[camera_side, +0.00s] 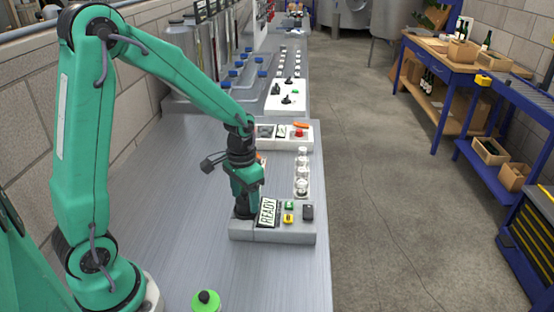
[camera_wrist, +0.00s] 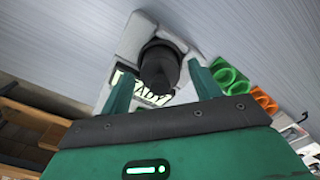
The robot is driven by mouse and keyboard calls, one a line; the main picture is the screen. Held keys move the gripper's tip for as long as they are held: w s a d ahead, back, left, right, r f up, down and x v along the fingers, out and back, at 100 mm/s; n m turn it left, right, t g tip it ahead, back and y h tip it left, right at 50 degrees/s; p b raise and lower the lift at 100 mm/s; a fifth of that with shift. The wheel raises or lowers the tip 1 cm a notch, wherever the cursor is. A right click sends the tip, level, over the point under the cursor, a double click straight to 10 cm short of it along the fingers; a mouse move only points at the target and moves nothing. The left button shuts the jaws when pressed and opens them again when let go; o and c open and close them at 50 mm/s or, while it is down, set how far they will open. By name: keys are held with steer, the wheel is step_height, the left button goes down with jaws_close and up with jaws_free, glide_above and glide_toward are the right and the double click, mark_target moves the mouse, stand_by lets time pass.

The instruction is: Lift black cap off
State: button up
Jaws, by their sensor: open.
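A black cap (camera_wrist: 160,68) stands on the left end of a light grey panel box (camera_side: 272,237), beside a display reading READY (camera_side: 267,213). In the wrist view the cap shows between the two green fingers of my gripper (camera_wrist: 160,88), with a visible gap to each finger. In the side view my gripper (camera_side: 248,198) points down at the left end of the box and covers much of the cap there. The fingers are open and hold nothing. Whether they reach down around the cap's sides is hard to tell.
Green and yellow buttons (camera_side: 289,212) and a dark switch (camera_side: 308,212) sit right of the display. Green rings (camera_wrist: 228,77) show in the wrist view. A green item (camera_side: 206,300) stands in front. The bench left is clear.

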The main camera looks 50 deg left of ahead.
mark_target(246, 193)
steer(key=shift+f, duration=0.35)
steer(key=c, duration=0.9)
steer(key=shift+r, duration=0.1)
steer(key=shift+w+r, duration=0.1)
steer(key=shift+r, duration=0.55)
steer(key=r, duration=0.3)
steer(key=shift+d, duration=0.35)
steer(key=s+d+r, duration=0.1)
steer(key=d+r, duration=0.1)
steer(key=d, duration=0.1)
steer(key=s+d+r, duration=0.2)
steer(key=d, duration=0.1)
steer(key=s+d+r, duration=0.1)
steer(key=d+r, duration=0.1)
steer(key=d, duration=0.2)
steer(key=shift+s+r, duration=0.3)
steer(key=shift+s, duration=0.05)
